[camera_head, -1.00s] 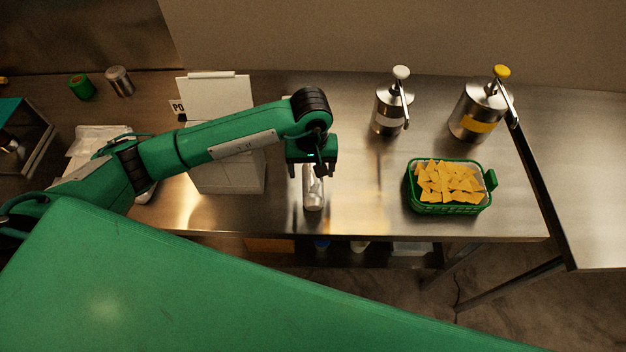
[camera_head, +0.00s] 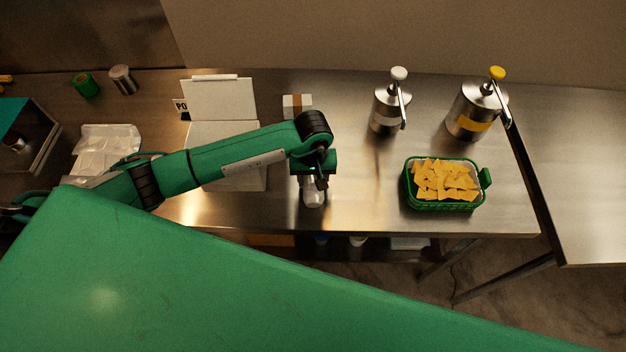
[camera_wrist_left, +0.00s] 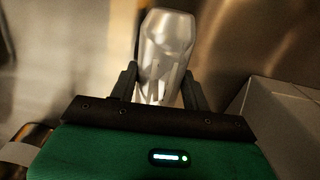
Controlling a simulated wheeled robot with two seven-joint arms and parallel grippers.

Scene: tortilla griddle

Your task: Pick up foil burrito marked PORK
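A silver foil burrito (camera_head: 312,196) lies on the steel counter, its near end showing below my left gripper (camera_head: 313,180). In the left wrist view the burrito (camera_wrist_left: 165,45) reaches away between the two dark fingers of my left gripper (camera_wrist_left: 160,85). The fingers stand apart, one on each side of the foil; I cannot tell whether they touch it. No mark is readable on the foil. The rest of the burrito is hidden under the gripper in the head view. My right gripper is not in view.
An open white box (camera_head: 220,100) stands left of the gripper, with a card reading "PO" (camera_head: 180,105) beside it. Two pump dispensers (camera_head: 390,108) (camera_head: 476,110) and a green chip basket (camera_head: 445,206) stand right.

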